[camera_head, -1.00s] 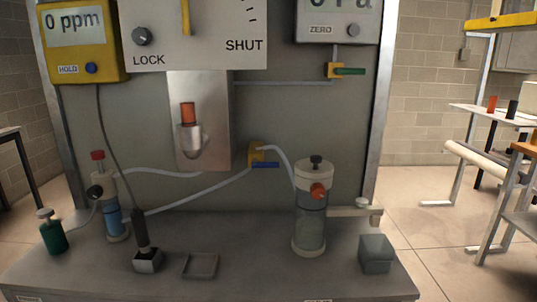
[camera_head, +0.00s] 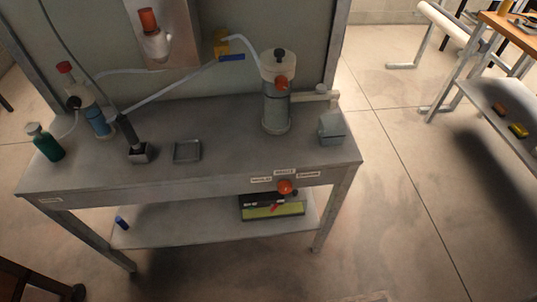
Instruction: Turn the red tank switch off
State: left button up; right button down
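A red-orange knob (camera_head: 285,187) sits on the front edge of the grey bench (camera_head: 110,182), with small white labels around it that are too small to read. Behind it, a clear cylindrical tank (camera_head: 276,110) with a pale top and a black cap stands upright on the bench. An orange-red knob (camera_head: 281,84) is on that tank's side. I cannot tell from the view which red control is the tank switch, or whether it is on or off. Neither of my grippers shows in the head view.
A black and yellow-green box (camera_head: 270,207) rests on the lower shelf (camera_head: 180,229), below the bench-edge knob. A green bottle (camera_head: 45,144), a blue-liquid cylinder (camera_head: 96,117), a shallow tray (camera_head: 187,151) and a grey box (camera_head: 332,129) stand on the bench.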

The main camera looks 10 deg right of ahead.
aim_at(274, 208)
jog(key=k+j, duration=0.1)
jog(key=k, duration=0.8)
